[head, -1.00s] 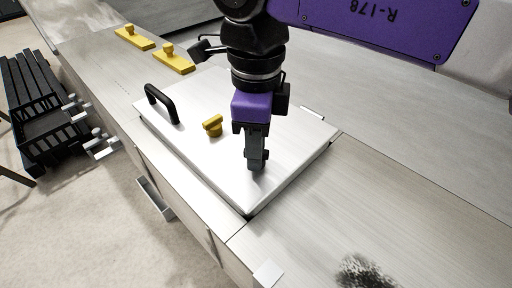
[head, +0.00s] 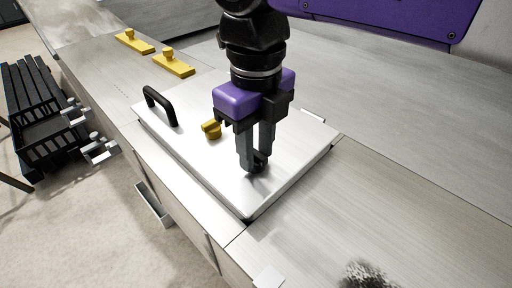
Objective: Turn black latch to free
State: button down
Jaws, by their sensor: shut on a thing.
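My gripper (head: 255,165) points down over the near right part of a pale metal hatch lid (head: 195,150). Its two fingers are shut on the black latch (head: 260,158), a small dark piece low between the fingertips, mostly hidden by them. A yellow latch (head: 211,129) stands on the lid to the left of my gripper. A black arched handle (head: 160,106) is fixed near the lid's far left edge.
Two yellow knobbed pieces (head: 134,41) (head: 174,63) lie on the metal deck beyond the lid. A black slatted rack (head: 40,120) stands on the floor at the left. The metal deck right of the lid (head: 370,200) is clear except for a dark speckled patch (head: 366,276).

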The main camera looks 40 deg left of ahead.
aim_at(256, 153)
dwell(0.4)
jog(key=c, duration=1.1)
grip_release()
jog(key=shift+o, duration=0.2)
jog(key=shift+r, duration=0.1)
notch_tip(256, 153, up, 8)
jog(key=shift+f, duration=0.15)
